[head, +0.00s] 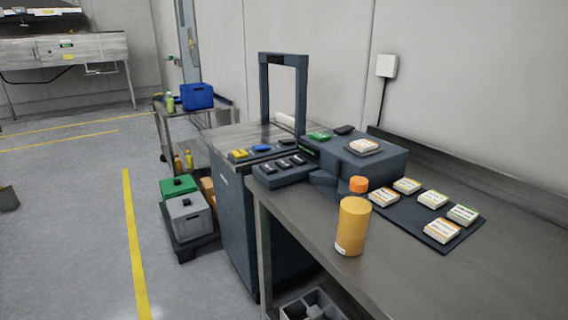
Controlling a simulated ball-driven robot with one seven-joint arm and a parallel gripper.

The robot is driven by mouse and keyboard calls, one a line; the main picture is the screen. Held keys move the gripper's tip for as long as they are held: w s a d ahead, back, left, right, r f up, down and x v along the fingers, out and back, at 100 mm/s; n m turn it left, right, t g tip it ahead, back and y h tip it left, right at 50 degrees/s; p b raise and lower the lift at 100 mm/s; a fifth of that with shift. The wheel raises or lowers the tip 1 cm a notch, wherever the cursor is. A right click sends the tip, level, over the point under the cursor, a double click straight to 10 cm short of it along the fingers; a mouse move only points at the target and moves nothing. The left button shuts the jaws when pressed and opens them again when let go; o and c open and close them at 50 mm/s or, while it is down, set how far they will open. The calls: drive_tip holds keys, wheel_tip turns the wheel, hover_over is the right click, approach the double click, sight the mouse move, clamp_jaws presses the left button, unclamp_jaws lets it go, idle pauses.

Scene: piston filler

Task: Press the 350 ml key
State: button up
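The filler machine (232,190) is a dark cabinet with a grey top and a dark upright frame (264,90), left of the steel bench. A low dark key block (262,178) at its front corner bears a row of dark keys (284,163) with pale marks. Behind it lie a yellow piece (238,155) and a blue piece (262,148). Several small white cards with coloured edges lie to the right, one on a dark box (378,168). Lettering is too small to read, so I cannot tell which is the 350 ml key. My gripper is not in view.
A dark mat (405,223) holds several cards. A cart with a blue bin (197,96) and a stack of crates (187,218) stand left. The floor left is mostly clear.

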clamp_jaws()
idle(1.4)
